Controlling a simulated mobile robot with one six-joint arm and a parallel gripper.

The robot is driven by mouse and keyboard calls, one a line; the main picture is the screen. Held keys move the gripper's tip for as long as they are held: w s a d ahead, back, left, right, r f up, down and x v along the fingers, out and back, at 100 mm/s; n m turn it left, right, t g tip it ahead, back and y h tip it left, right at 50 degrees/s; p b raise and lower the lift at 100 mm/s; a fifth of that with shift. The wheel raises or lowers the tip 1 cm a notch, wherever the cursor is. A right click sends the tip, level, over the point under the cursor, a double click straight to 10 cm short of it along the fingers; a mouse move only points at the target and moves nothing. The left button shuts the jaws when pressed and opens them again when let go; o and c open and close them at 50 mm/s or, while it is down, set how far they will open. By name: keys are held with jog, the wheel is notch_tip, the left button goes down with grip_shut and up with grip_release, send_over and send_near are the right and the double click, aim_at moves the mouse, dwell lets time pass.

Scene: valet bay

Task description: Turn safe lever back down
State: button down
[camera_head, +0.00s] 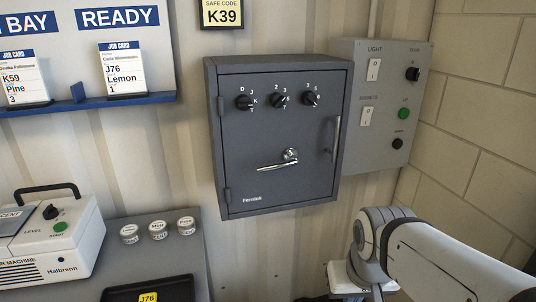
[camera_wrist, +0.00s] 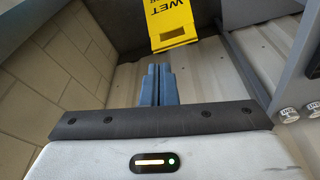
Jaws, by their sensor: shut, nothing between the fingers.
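The grey safe (camera_head: 275,185) hangs on the ribbed wall, and its door looks shut. Its silver lever (camera_head: 275,163) points left and slightly down from its pivot, close to level. Three black dials sit above it, and a vertical handle (camera_head: 336,138) is at the door's right edge. My arm enters the head view at lower right, apart from the safe; its fingers are out of that view. In the wrist view my gripper (camera_wrist: 155,72) has its two blue fingers together, with nothing between them. The lever does not show in the wrist view.
A switch panel (camera_head: 388,70) is right of the safe. A bench with several small tins (camera_head: 158,229) and a white machine (camera_head: 45,245) is at lower left. Job cards (camera_head: 122,70) stand on a blue rack. A yellow sign (camera_wrist: 174,25) is beyond my fingers.

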jog(key=w+a+r+n+t+p, duration=0.1)
jog(key=w+a+r+p, duration=0.1)
jog(key=w+a+r, duration=0.3)
jog(key=w+a+r+n+t+p, duration=0.1)
jog(key=w+a+r, duration=0.5)
jog(key=r, duration=0.7)
jog(key=w+a+r+n+t+p, duration=0.1)
jog(key=w+a+r+t+p, duration=0.1)
jog(key=w+a+r, duration=0.3)
jog(key=w+r+p, duration=0.1)
jog(key=w+r, duration=0.3)
jog(key=r, duration=0.1)
jog(key=shift+w+a+y+p, duration=0.25)
jog(key=shift+w+y+p, duration=0.05)
jog(key=shift+w+y, duration=0.1)
jog(key=p, duration=0.2)
send_over(264, 169)
jog(key=f, duration=0.8)
jog(key=shift+w+a+f, duration=0.2)
jog(key=shift+w+a, duration=0.05)
jog(key=shift+w, duration=0.1)
jog(key=shift+s+d+f, duration=0.15)
jog(key=shift+s+f, duration=0.05)
jog(key=shift+f, duration=0.4)
jog(key=shift+s+d+f, duration=0.1)
jog(key=shift+s+f, duration=0.05)
jog(key=shift+f, duration=1.1)
jog(key=shift+s+f+n, duration=0.1)
jog(key=shift+n, duration=0.2)
